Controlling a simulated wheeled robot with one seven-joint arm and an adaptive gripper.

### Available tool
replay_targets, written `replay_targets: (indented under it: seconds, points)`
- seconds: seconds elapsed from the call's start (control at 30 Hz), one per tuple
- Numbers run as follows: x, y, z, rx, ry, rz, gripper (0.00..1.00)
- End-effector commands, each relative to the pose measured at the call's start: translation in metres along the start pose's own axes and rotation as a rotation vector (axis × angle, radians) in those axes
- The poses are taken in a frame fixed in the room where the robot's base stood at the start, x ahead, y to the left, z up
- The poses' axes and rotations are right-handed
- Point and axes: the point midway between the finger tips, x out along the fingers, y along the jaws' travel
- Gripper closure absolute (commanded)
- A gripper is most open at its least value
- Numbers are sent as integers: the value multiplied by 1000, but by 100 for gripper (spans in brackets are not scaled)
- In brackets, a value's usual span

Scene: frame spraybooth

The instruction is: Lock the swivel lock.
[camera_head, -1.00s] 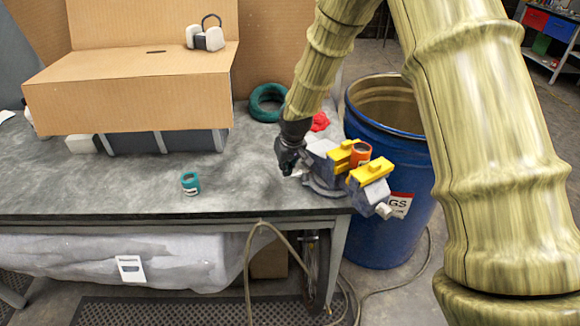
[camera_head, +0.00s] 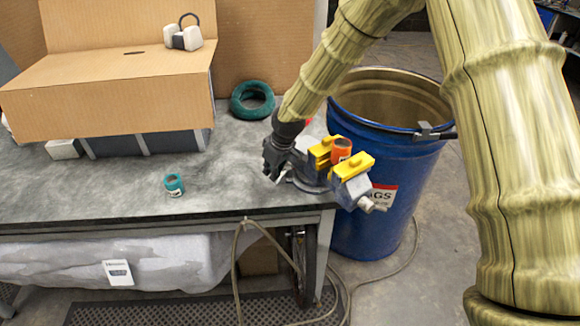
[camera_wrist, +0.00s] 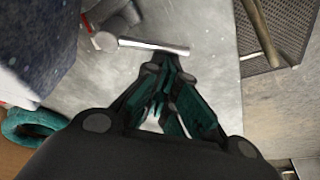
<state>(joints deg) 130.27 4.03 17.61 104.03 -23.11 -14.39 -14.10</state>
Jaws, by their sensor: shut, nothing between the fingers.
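A grey bench vise with yellow jaw covers (camera_head: 352,166) stands at the right front corner of the workbench. It holds an orange cylinder (camera_head: 341,148) between its jaws. My gripper (camera_head: 273,170) is low over the bench, just left of the vise base. In the wrist view my gripper (camera_wrist: 160,75) has its fingers together with nothing between them. A silver bar-shaped lever (camera_wrist: 153,46) lies just beyond the fingertips, close to them; I cannot tell whether they touch. A red part (camera_wrist: 105,40) shows near its left end. Which way the lock is set cannot be told.
A teal tin (camera_head: 173,184) stands on the open bench (camera_head: 120,200) to the left. A green ring (camera_head: 252,99) lies behind my gripper. A blue drum (camera_head: 385,160) stands right behind the vise. A large cardboard box (camera_head: 110,95) fills the back left.

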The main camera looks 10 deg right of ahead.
Motion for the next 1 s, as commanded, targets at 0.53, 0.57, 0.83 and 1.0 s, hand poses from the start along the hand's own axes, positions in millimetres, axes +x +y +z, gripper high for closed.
replay_targets:
  seconds: [0.53, 0.57, 0.83, 1.0]
  points:
    - [-8, -7, 24, -6, 0, -2, 100]
    - [-8, -6, 25, -6, 0, -2, 100]
    - [-10, -4, 32, -5, -1, -2, 100]
    - [-11, -3, 35, -4, -1, -2, 100]
